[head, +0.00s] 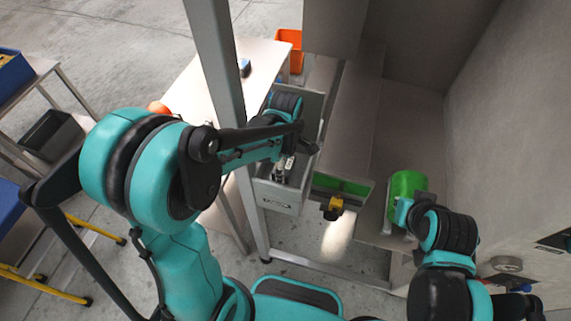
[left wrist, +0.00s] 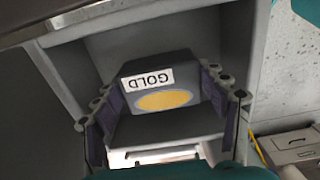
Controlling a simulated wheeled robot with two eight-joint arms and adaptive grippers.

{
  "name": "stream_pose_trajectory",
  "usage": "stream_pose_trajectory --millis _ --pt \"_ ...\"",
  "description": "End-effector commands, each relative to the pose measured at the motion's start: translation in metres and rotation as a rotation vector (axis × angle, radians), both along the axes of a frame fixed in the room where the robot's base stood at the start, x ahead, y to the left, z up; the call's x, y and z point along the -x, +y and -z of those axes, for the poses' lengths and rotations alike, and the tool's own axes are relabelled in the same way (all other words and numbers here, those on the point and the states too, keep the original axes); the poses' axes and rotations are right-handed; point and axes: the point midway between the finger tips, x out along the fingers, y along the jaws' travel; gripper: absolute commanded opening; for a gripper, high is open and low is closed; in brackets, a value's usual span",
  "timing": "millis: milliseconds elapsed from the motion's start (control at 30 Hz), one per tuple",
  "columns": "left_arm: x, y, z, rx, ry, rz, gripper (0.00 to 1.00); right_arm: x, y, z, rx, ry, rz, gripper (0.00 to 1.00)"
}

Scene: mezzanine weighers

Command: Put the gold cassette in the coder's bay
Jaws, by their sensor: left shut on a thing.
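The gold cassette (left wrist: 158,66) is a dark grey block with a white GOLD label, upside down in the left wrist view, and a yellow oval. My left gripper (left wrist: 163,115) is shut on it, one finger at each side. The cassette is in front of or within a grey, walled recess (left wrist: 85,70); how deep it sits I cannot tell. In the head view my left gripper (head: 284,168) is over a grey open-topped box (head: 280,197) with a small front label. The cassette is not clear there. My right arm is at the right, its gripper not discernible.
A metal post (head: 215,75) stands close to my left arm. A pale table (head: 190,88) is behind it, with an orange bin (head: 290,48) beyond. A yellow and black item (head: 332,206) is near the grey box.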

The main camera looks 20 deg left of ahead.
Motion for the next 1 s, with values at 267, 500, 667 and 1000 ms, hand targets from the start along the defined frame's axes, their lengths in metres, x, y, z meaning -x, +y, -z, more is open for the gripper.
stream_pose_trajectory --millis 267,500,667,1000 --pt "0.000 0.000 0.001 0.000 0.000 0.000 0.93 0.000 0.000 0.001 0.000 0.000 0.000 0.00" --pt "0.000 0.000 -0.002 0.000 0.000 0.000 0.93 0.000 0.000 -0.001 0.000 0.000 0.000 0.00" --pt "0.000 0.000 -0.024 0.000 0.000 0.000 0.93 0.000 0.000 -0.008 0.000 0.000 0.000 0.00" --pt "0.000 0.000 -0.097 0.000 0.000 0.000 0.93 0.000 0.000 -0.026 0.000 0.000 0.000 0.00"
